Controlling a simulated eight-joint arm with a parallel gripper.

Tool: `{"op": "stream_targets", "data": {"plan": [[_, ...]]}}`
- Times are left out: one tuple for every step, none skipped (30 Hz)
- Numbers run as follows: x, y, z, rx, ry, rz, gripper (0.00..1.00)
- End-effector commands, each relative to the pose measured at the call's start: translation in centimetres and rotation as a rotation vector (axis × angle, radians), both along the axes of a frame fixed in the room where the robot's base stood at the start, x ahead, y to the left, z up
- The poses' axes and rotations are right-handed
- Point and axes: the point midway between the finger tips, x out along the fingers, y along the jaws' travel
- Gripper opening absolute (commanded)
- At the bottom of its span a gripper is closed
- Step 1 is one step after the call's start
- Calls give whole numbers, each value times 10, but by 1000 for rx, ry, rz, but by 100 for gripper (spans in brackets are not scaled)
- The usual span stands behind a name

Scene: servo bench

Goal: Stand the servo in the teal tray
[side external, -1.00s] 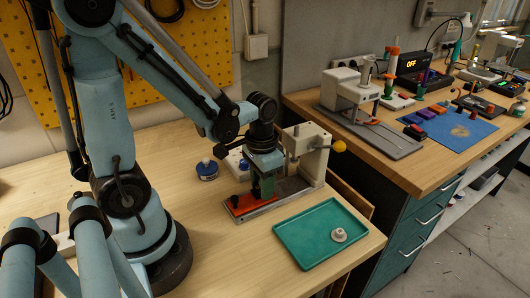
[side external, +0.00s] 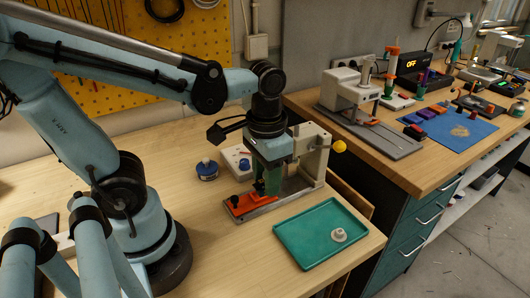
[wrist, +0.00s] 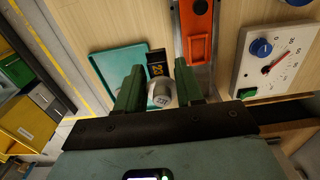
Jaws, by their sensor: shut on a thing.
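The teal tray (side external: 300,225) lies flat at the table's front right, to the right of my gripper. It also shows in the wrist view (wrist: 105,63).
A small pale round part (side external: 338,235) sits in the tray's right half. The grey press stand (side external: 314,158) with a yellow knob rises behind my gripper. Its orange plate (side external: 250,205) is just below. A white dial panel (side external: 236,160) and a blue-topped round item (side external: 206,169) stand left.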

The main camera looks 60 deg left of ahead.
Motion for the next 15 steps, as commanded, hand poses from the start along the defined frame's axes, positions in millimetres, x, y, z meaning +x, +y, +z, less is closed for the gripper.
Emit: {"op": "stream_targets", "data": {"plan": [[-4, -9, 6, 0, 0, -8, 7], [-6, -14, 9, 0, 0, -7, 7], [-8, -19, 12, 0, 0, -7, 7], [-10, -23, 14, 0, 0, -6, 7], [-11, -26, 17, 0, 0, -5, 7], [-12, -30, 19, 0, 0, -5, 7], [-13, -33, 21, 0, 0, -4, 7], [-14, -35, 22, 0, 0, -3, 7], [-15, -38, 24, 0, 0, -3, 7], [-16, -39, 25, 0, 0, -2, 7], [-17, -41, 26, 0, 0, -2, 7], [-17, -45, 27, 0, 0, -3, 7], [-18, -48, 27, 0, 0, -4, 7], [-19, -52, 28, 0, 0, -5, 7], [-19, -58, 28, 0, 0, -7, 7]]}}
